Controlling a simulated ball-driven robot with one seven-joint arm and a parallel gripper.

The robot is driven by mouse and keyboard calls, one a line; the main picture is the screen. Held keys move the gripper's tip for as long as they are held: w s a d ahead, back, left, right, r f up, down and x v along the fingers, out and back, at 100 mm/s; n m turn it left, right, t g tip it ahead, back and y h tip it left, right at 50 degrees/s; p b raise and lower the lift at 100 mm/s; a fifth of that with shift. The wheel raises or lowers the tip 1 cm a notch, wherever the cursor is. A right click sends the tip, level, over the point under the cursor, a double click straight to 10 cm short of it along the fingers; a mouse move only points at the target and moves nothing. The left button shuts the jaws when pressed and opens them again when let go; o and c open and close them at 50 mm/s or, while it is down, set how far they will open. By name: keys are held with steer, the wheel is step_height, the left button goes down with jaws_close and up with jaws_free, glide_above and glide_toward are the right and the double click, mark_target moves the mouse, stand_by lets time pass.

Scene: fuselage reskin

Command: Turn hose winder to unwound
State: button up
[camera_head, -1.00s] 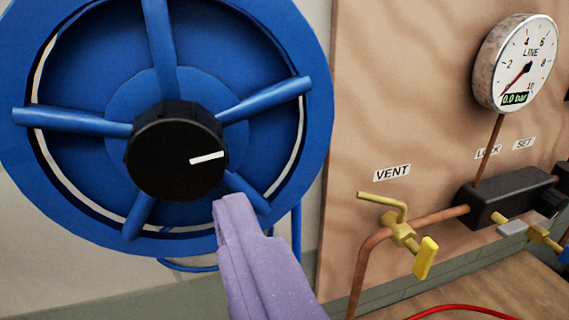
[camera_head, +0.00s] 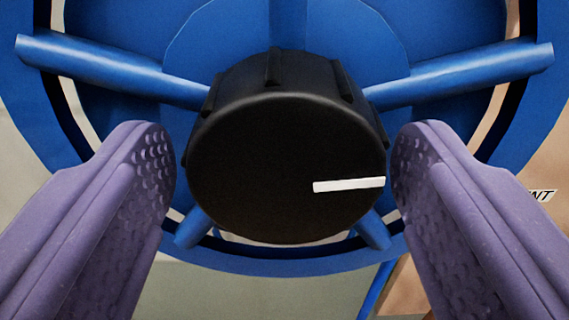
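The hose winder is a large blue spoked reel (camera_head: 460,75) that fills most of the view. At its centre is a black ribbed knob (camera_head: 270,170) with a white pointer line (camera_head: 349,185) pointing to the right. My gripper (camera_head: 284,180) is open, its two purple dimpled fingers on either side of the knob. The left finger is close to the knob's left side, with a narrow gap in the picture. The right finger is very close to the knob's right edge; I cannot tell whether it touches.
Blue spokes radiate from behind the knob on both sides. A tan panel edge with a partly hidden label (camera_head: 541,196) shows at the far right. A blue hose (camera_head: 376,290) hangs below the reel. A pale wall (camera_head: 25,160) shows at left.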

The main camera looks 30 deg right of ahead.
steer(key=c, duration=0.8)
steer(key=shift+c, duration=0.2)
